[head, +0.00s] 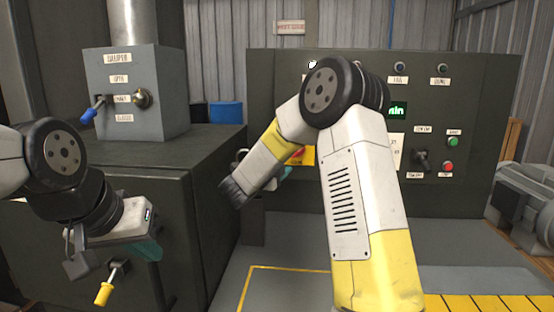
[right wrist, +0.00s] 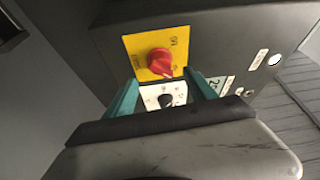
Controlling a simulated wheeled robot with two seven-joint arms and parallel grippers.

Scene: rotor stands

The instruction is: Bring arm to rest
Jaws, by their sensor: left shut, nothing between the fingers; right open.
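My left gripper (head: 148,250) hangs at the lower left in the head view, in front of the dark cabinet; its teal fingers are shut and empty. My right arm reaches forward across the middle of the head view. My right gripper (head: 285,173) is partly hidden there, near the control panel. In the right wrist view its two teal fingers (right wrist: 163,92) are apart, with a black knob (right wrist: 166,101) on a white plate seen between them. A red knob (right wrist: 160,62) on a yellow plate (right wrist: 135,43) is just above. I cannot tell whether the fingers touch the panel.
The dark cabinet (head: 190,160) has a yellow-handled lever (head: 105,291) close below my left gripper. A grey box (head: 160,100) with a blue-handled lever (head: 92,110) stands on top. The control panel (head: 470,100) spans the back. A grey motor (head: 530,200) is at right.

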